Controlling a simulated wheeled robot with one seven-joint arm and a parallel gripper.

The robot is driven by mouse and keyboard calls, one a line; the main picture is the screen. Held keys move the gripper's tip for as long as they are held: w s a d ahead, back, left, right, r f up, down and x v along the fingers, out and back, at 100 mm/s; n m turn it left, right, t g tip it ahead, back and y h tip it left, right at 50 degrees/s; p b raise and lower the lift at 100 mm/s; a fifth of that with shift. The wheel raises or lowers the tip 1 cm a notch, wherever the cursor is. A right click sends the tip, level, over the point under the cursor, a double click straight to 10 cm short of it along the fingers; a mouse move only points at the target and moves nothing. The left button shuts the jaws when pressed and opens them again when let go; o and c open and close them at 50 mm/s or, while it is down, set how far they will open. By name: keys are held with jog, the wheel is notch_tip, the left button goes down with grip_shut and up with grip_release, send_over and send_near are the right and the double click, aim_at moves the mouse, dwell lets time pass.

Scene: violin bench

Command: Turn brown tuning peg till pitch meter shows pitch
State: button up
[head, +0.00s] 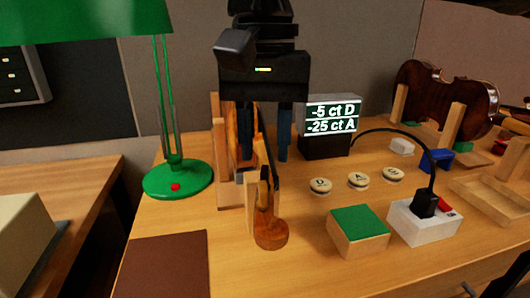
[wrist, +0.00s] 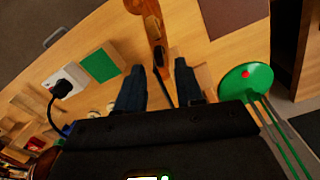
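The violin (head: 270,231) lies in a wooden cradle (head: 224,140), its scroll end toward me. Its scroll and neck also show at the top of the wrist view (wrist: 152,22). My gripper (head: 265,160) is over the violin's neck, pointing down. Its two dark blue fingers are apart, one on each side of the neck, and they also show in the wrist view (wrist: 159,66). I cannot make out the brown tuning peg or whether a finger touches it. The pitch meter (head: 331,119) reads "-5 ct D" and "-25 ct A".
A green lamp (head: 178,180) stands left of the violin. Round buttons (head: 358,181), a green-topped block (head: 357,231) and a white socket box (head: 424,222) with a black plug lie to the right. Another violin (head: 447,92) stands at the back right. A brown mat (head: 166,265) lies front left.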

jog(key=shift+r, duration=2.65)
